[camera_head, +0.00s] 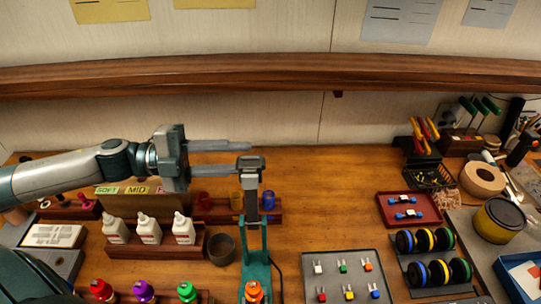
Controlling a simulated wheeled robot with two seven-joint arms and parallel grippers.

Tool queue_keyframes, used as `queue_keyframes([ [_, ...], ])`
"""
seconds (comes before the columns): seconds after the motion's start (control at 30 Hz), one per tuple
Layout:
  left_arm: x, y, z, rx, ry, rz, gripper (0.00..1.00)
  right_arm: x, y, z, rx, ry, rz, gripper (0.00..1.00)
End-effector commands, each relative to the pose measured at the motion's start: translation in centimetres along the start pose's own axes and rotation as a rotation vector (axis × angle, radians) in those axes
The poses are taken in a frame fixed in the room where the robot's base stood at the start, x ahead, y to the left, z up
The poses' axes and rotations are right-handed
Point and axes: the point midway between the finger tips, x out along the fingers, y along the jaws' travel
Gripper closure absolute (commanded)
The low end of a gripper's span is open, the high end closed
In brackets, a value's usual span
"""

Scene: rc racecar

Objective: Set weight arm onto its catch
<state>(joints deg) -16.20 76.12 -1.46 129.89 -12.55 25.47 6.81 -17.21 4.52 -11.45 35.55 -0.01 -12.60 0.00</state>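My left gripper (235,158) comes in from the left, with its two long grey fingers parallel and a visible gap between them. It is open. A teal stand (256,268) stands at the front middle of the bench with an orange-capped part low in front. A dark upright bar (252,205), apparently the weight arm, rises from it to a grey block (250,163) at the tip of the lower finger. Whether the finger touches the block I cannot tell. The catch cannot be made out. My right gripper is not in view.
White bottles (149,229) stand in a wooden rack at left, with a dark round cup (221,249) beside it. Colored bottles (144,291) line the front left. A grey tray (346,280) of small colored parts and a wheel rack (432,262) lie right. The bench's middle right is clear.

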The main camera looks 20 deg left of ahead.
Motion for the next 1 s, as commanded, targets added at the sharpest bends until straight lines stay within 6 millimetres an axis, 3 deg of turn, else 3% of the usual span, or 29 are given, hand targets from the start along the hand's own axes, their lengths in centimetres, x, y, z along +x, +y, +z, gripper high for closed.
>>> queue_keyframes([
  [0.27, 1.2, -0.2, -0.1, 0.004, 0.003, -0.001, 0.72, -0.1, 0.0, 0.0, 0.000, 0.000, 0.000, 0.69],
  [1.0, 5.6, -0.4, -0.1, -0.001, 0.001, -0.003, 0.72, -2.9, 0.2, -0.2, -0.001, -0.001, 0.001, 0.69],
])
